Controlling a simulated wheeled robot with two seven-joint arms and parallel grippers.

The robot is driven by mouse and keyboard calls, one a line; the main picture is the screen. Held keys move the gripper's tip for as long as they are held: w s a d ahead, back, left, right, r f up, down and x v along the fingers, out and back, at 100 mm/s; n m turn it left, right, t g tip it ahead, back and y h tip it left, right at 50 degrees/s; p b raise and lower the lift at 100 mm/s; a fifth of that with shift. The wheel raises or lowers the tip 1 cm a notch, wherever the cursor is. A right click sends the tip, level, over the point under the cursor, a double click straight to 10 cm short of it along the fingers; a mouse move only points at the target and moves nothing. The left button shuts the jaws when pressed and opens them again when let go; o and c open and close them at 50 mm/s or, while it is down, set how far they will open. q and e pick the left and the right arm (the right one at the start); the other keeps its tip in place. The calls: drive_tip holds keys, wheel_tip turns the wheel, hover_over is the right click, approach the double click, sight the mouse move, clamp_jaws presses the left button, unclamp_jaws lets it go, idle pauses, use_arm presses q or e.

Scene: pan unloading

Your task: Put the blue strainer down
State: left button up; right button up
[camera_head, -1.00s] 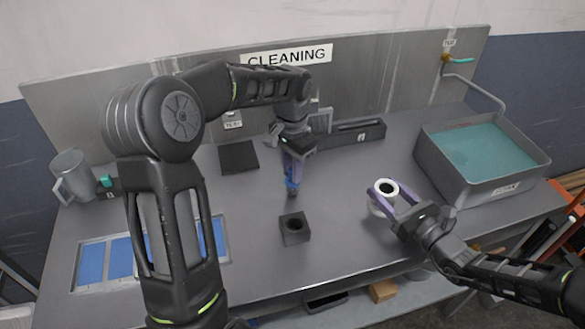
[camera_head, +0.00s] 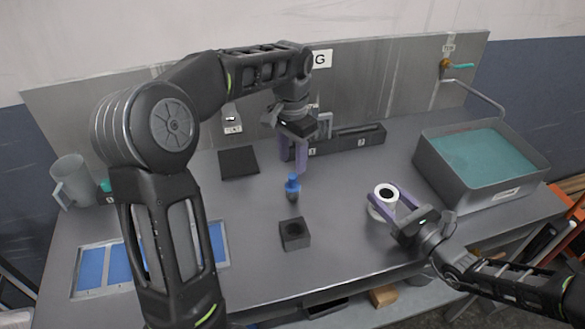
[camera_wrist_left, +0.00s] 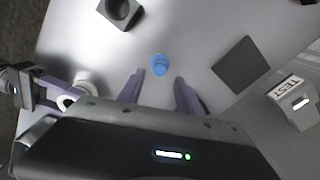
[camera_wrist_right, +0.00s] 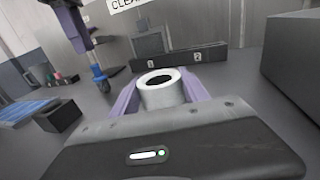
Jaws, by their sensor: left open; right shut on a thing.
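The blue strainer (camera_head: 293,186) stands upright on the grey table, blue part up and dark part below. It also shows in the left wrist view (camera_wrist_left: 160,64) and in the right wrist view (camera_wrist_right: 99,76). My left gripper (camera_head: 294,168) is open and empty, behind the strainer and apart from it. In the left wrist view its two purple fingers (camera_wrist_left: 158,80) stand apart, short of the strainer. My right gripper (camera_head: 383,200) is shut on a white cylinder (camera_wrist_right: 160,90) with a dark opening, at the right of the table.
A dark block with a round hole (camera_head: 295,234) sits in front of the strainer. A black square pad (camera_head: 238,162) lies behind left. A grey basin (camera_head: 462,188) of teal liquid stands at the right, a numbered dark holder (camera_head: 350,142) at the back. Blue panels (camera_head: 90,266) lie front left.

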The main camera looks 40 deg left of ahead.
use_arm(q)
drive_tip(key=shift+r, duration=0.85)
drive_tip(key=shift+o, duration=1.3)
drive_tip(key=shift+w+d+r, duration=0.1)
drive_tip(key=shift+d, duration=0.2)
drive_tip(key=shift+o, duration=0.3)
drive_tip(key=shift+w+d+r, duration=0.1)
drive_tip(key=shift+w+d, duration=0.05)
drive_tip(key=shift+d, duration=0.4)
drive_tip(key=m+y, duration=0.1)
drive_tip(key=m, duration=1.3)
drive_tip(key=shift+y, duration=0.4)
